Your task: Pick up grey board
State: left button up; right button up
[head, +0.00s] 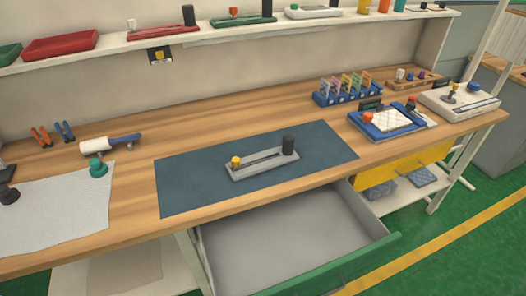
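A grey board (262,163) lies on the dark blue mat (200,178) near the middle of the wooden bench. It is a flat, long plate with a dark slot along it. A yellow knob (236,162) stands at its left end and a black cylinder (288,145) at its right end. The board lies slightly angled, its right end farther back. Neither of my grippers shows in the head view.
Below the mat, an open, empty grey drawer (290,245) with a green front (350,268) juts out. A white sheet (55,210) lies at left, near a white-and-blue tool (110,144). A blue tray (385,124) and blue rack (346,94) stand at right. A shelf (150,42) runs above.

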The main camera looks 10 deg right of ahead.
aim_at(252, 165)
jog(key=l+u, duration=0.15)
jog(key=l, duration=0.35)
jog(key=k+l+u, duration=0.15)
jog(key=l, duration=0.3)
jog(key=k+l+u, duration=0.2)
jog(key=l, duration=0.25)
jog(key=l+u, duration=0.15)
jog(key=l, duration=0.35)
jog(key=k+l+u, duration=0.15)
jog(key=l, duration=0.25)
jog(key=k+l+u, duration=0.15)
jog(key=l, duration=0.25)
jog(key=k+l+u, duration=0.15)
jog(key=k+l, duration=0.15)
jog(key=l, duration=0.1)
